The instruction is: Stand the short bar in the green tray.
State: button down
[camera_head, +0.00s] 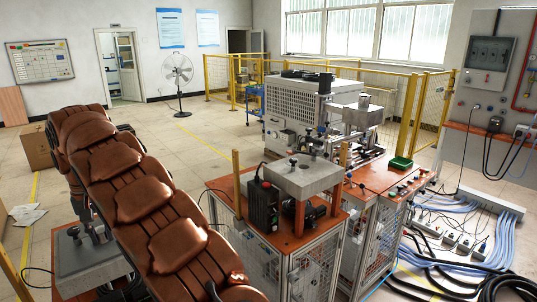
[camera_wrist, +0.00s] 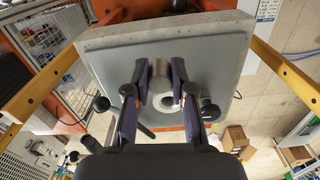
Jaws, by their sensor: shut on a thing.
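In the wrist view my gripper (camera_wrist: 160,82) is shut on a short bar (camera_wrist: 161,68), a small silvery cylinder with a pale round end. The bar is between the two dark finger pads, over a grey block top (camera_wrist: 215,60). I cannot tell whether the bar touches the block. In the head view my brown-covered arm fills the lower left and hides most of the gripper and the bar. The green tray (camera_head: 400,162) is small and sits on the orange machine top at right, far from my gripper. No bar shows in the tray at this size.
A grey block (camera_head: 305,178) on an orange-topped cabinet stands between my arm and the tray, with yellow posts (camera_head: 237,182) and a black box (camera_head: 263,203). A large machine (camera_head: 297,105) stands behind. Cables (camera_head: 470,235) cover the floor at right. Open floor lies at back left.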

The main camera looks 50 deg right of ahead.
aim_at(401, 164)
jog(key=u, duration=2.35)
jog(key=k, duration=2.55)
jog(key=z, duration=3.3)
jog(key=i, duration=1)
